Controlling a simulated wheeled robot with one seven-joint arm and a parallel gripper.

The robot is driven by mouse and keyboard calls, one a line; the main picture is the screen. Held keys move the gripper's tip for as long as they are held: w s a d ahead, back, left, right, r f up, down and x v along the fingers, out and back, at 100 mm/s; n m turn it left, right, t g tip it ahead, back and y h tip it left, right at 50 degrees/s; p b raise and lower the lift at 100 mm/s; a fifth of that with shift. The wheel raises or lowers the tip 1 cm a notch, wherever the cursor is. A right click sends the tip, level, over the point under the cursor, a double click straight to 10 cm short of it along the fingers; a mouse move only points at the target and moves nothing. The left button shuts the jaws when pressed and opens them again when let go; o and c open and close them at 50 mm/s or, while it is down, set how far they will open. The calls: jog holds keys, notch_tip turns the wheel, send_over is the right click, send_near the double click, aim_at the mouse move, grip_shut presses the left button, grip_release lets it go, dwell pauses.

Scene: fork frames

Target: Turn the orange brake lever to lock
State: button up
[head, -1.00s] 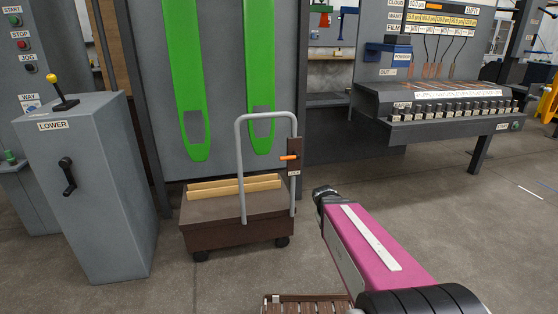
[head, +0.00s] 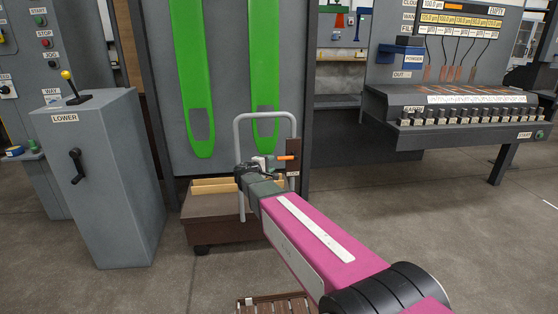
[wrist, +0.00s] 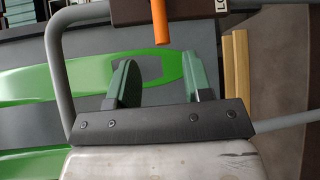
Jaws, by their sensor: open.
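The orange brake lever (head: 286,158) sits on a dark brown plate (head: 292,165) at the right post of the cart's grey handle. In the head view it points to the left, roughly level. In the wrist view the lever (wrist: 160,22) hangs down from the plate at the top of the picture. My gripper (wrist: 157,78) is open and empty, with its two green fingers apart. The lever's end lies just beyond the fingertips, about midway between them, and not gripped. In the head view my wrist hides part of the cart. A label on the plate is only partly readable.
The brown cart (head: 212,222) holds tan boards (head: 212,187), and its grey handle (head: 238,135) stands close around my gripper. A grey LOWER cabinet (head: 110,185) stands left. A bench (head: 450,130) is at right. The floor between is free.

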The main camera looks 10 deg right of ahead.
aim_at(281, 159)
jog(key=x, duration=1)
jog(key=shift+d, duration=0.15)
grip_shut()
